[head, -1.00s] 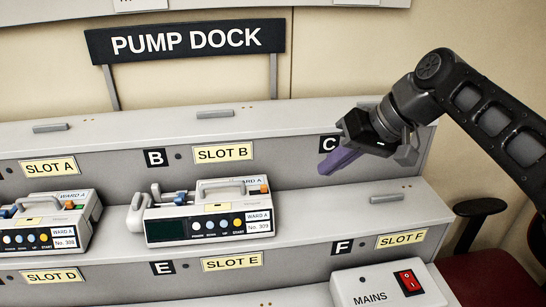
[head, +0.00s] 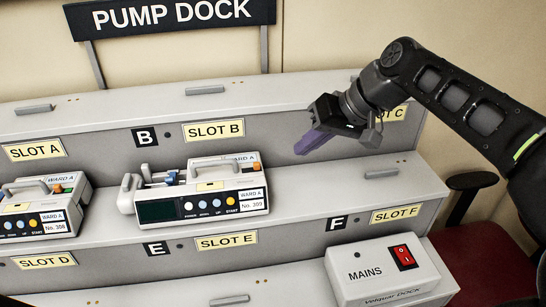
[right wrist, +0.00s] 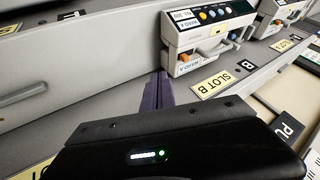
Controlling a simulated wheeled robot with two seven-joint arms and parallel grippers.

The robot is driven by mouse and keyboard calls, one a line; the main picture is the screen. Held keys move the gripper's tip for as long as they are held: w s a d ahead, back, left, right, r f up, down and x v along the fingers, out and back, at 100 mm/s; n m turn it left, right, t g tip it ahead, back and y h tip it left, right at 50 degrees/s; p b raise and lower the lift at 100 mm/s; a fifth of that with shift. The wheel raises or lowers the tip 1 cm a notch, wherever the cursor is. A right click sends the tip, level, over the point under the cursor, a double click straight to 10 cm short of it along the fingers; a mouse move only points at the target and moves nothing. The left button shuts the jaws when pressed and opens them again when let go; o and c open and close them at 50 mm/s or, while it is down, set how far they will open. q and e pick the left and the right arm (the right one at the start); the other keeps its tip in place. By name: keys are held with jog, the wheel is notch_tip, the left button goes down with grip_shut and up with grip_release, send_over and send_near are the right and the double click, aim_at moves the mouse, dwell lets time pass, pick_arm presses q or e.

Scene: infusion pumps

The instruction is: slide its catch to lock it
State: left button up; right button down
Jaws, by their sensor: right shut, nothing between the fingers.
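An infusion pump (head: 214,192) marked No. 309 stands on the middle ledge beneath the SLOT B label (head: 214,131). It has a grey handle, a syringe holder on its left and an orange part at its top right. Its side and top show in the right wrist view (right wrist: 186,47). My right gripper (head: 304,146) has purple fingers, shut and empty, up and to the right of the pump, apart from it. Grey bars lie on the ledges, one above SLOT B (head: 205,90); I cannot tell which part is the catch. My left gripper is out of view.
A second pump (head: 40,215), No. 308, stands to the left. A MAINS box (head: 375,270) with a red switch is at the lower right. A dark red chair (head: 485,265) is beyond the dock's right end.

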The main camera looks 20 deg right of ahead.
aim_at(256, 164)
jog(key=w+a+f+p, duration=0.1)
jog(key=w+a+f, duration=0.2)
jog(key=a+f, duration=0.1)
jog(key=shift+w+a, duration=0.25)
jog(key=shift+a, duration=0.65)
jog(key=shift+w+a, duration=0.25)
jog(key=shift+a, duration=0.95)
